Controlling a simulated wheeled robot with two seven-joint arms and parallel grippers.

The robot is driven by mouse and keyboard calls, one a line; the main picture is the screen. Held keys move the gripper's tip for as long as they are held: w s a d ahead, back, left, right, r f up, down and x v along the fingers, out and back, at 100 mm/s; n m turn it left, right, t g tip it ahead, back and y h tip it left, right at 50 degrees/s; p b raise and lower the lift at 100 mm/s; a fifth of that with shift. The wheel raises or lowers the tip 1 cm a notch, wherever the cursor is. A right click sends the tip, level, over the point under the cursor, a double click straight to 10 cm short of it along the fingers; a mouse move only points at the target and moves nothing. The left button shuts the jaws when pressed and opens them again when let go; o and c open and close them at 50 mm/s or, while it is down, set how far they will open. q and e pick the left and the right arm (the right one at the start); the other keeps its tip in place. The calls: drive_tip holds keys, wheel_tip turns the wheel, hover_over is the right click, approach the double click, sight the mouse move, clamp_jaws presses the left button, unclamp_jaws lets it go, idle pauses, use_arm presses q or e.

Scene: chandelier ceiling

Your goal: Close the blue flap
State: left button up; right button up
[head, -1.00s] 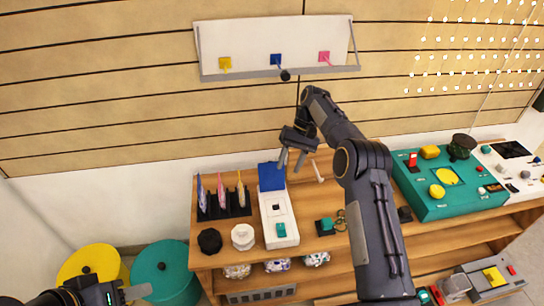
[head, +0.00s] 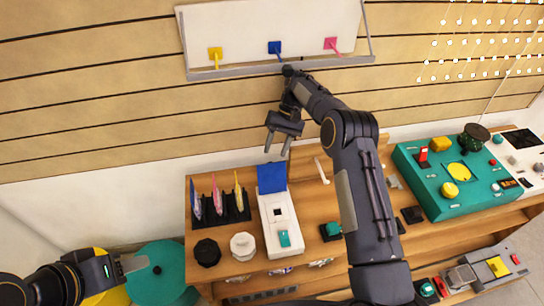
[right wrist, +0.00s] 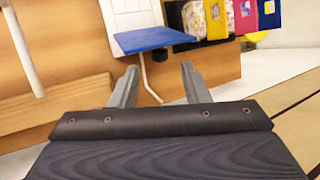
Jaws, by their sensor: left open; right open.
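The blue flap (head: 271,178) stands raised at the back end of a white box (head: 277,225) on the wooden shelf top. The box has a small dark square and a teal block on its face. The blue flap (right wrist: 150,40) also shows in the right wrist view, beyond the fingertips. My right gripper (head: 279,150) is open and empty, above and behind the flap, with its fingers pointing down and apart from it. It also shows in the right wrist view (right wrist: 158,76). My left gripper (head: 134,264) is open at lower left, far from the box.
A dark rack (head: 220,208) with colored packets stands left of the box. Black and white knobs (head: 243,246) sit in front of it. A teal console (head: 455,180) is at right. A white wall board (head: 270,35) with colored hooks hangs above. Teal and yellow round bins (head: 160,275) are at lower left.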

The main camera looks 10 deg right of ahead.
sight(272, 177)
drive_tip(key=x, duration=0.4)
drive_tip(key=shift+a+f, duration=0.1)
drive_tip(key=shift+f, duration=0.15)
drive_tip(key=shift+c, duration=0.4)
clamp_jaws()
